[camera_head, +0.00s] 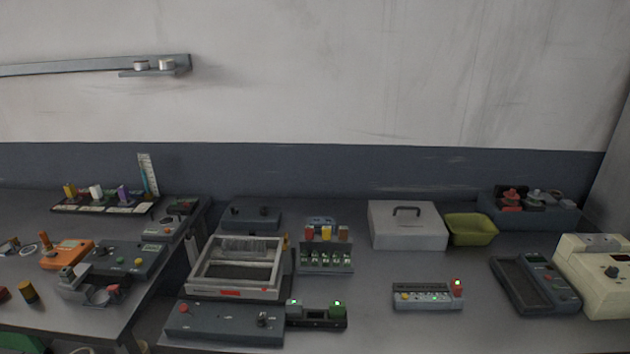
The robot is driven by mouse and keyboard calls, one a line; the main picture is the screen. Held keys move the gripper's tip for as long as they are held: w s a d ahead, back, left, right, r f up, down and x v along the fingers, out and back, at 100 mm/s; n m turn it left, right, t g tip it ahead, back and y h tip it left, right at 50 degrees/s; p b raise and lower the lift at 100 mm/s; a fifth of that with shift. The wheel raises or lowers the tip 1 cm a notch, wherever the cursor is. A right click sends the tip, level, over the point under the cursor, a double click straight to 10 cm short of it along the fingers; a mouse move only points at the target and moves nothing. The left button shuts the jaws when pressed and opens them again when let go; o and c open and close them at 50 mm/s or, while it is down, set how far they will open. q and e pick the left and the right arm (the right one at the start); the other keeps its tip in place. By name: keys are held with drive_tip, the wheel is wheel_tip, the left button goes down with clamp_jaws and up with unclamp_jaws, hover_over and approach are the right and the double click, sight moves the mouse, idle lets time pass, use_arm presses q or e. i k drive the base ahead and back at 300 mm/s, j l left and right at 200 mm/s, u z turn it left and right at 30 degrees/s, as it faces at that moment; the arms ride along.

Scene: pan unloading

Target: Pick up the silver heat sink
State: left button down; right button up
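A pale grey, ribbed block (248,246) stands at the back inside a light-framed open tray device (191,281). It looks like the silver heat sink, but it is small and dim, so I cannot be sure. The tray's floor in front of it is dark. Neither of my grippers shows in the head view, and nothing is seen touching the block.
A grey box with a handle (408,228) and a yellow-green bin (471,230) stand at the back right. A dark handheld meter (535,283) lies near a cream device (597,275). A second table with several devices is at the left. The bench between box and small panel (427,297) is clear.

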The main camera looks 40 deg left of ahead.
sight(240, 249)
drive_tip(key=u, duration=1.6)
